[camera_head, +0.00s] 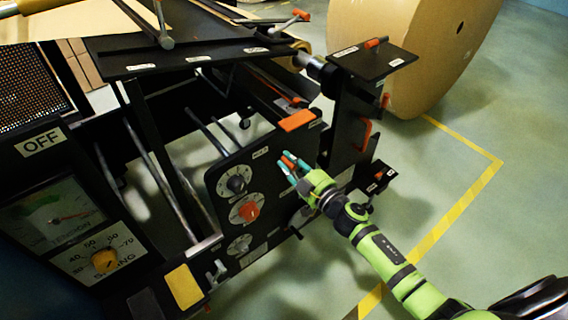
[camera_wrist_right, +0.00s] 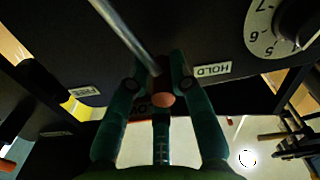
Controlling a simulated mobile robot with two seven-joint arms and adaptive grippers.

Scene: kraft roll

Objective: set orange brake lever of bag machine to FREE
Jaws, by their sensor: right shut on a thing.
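The bag machine (camera_head: 262,165) is a black frame with dials on its side panel. My right gripper (camera_head: 287,163) is at that panel, and its teal fingers are around the orange brake lever (camera_head: 291,157). In the right wrist view, the gripper (camera_wrist_right: 161,88) is shut on the lever's grip, whose orange end (camera_wrist_right: 163,100) shows between the fingers. A metal rod runs up and left from the grip. A HOLD label (camera_wrist_right: 212,69) is just right of the fingers. Another label (camera_wrist_right: 84,91), too small to read, is to the left. My left gripper is out of view.
A dial (camera_head: 236,181) and a red knob (camera_head: 245,211) are left of the gripper. A black post (camera_head: 345,115) with an orange handle (camera_head: 363,134) stands to the right. A large kraft roll (camera_head: 405,50) lies behind. Floor is clear at right, past a yellow line (camera_head: 462,205).

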